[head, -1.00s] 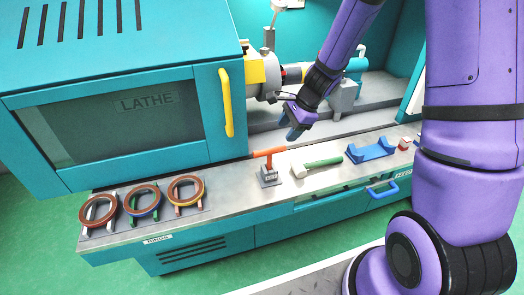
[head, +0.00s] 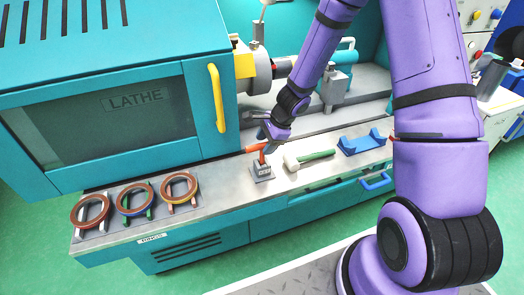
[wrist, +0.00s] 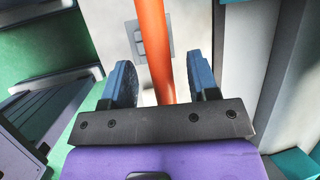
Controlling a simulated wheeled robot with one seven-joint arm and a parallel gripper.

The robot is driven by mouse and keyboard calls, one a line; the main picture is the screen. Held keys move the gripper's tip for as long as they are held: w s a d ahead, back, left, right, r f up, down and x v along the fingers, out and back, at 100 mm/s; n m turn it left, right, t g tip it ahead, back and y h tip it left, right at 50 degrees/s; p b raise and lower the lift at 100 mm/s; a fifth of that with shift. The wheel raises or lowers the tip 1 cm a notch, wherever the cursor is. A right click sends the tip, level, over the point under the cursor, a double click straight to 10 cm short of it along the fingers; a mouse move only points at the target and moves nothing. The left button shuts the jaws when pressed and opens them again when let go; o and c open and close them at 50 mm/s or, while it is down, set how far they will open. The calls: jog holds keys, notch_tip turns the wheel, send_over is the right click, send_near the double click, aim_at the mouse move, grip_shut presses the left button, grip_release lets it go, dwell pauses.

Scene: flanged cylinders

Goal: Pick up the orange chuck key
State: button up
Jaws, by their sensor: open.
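The orange chuck key (head: 255,148) stands upright in a small grey holder (head: 262,173) on the metal ledge in front of the lathe, with its crossbar on top. In the wrist view its orange bar (wrist: 154,50) runs from the top edge down between my two blue fingers. My gripper (head: 264,138) is open, at the chuck key's top end in the head view. In the wrist view my gripper (wrist: 160,85) has a finger on each side of the bar, with gaps visible.
A green-handled mallet (head: 318,155) and a blue cradle (head: 362,143) lie to the right on the ledge. Several rings (head: 136,199) sit on stands at the left. The lathe door's yellow handle (head: 217,98) and the chuck (head: 262,68) are close behind.

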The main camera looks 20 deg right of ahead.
jog(key=shift+x, duration=1.1)
grip_shut()
jog(key=shift+r, duration=0.2)
